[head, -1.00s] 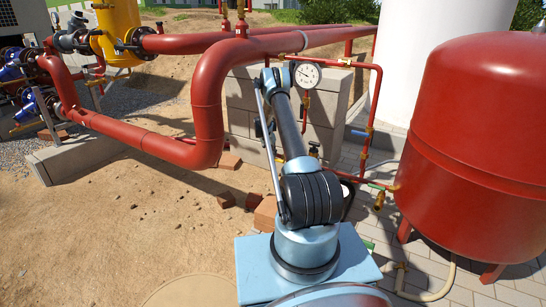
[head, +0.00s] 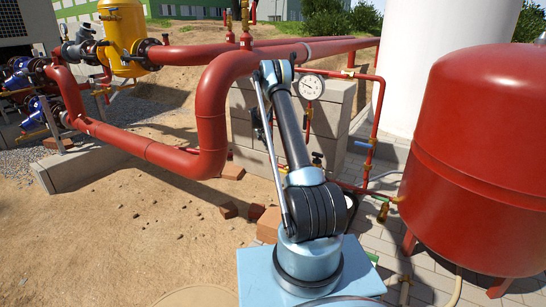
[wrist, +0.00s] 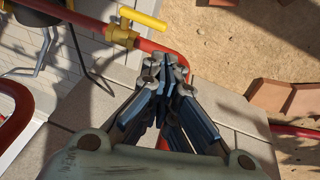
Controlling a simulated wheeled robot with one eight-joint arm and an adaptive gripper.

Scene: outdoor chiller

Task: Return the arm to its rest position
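My arm (head: 294,135) rises from its blue base in the middle of the head view. Its upper link leans up and slightly left, in front of the red pipes and the block wall. My gripper is hidden behind the arm in the head view. In the wrist view my gripper (wrist: 170,78) has its dark fingers drawn together at the tips, with nothing seen held between them. Below them in that view are a red pipe and grey blocks; I cannot tell the gap.
Thick red pipes (head: 211,110) run left of and behind my arm. A pressure gauge (head: 311,87) and a block wall (head: 330,125) stand close behind it. A large red tank (head: 475,150) is at right. A yellow-handled valve (wrist: 125,35) shows in the wrist view. Sandy ground at left is open.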

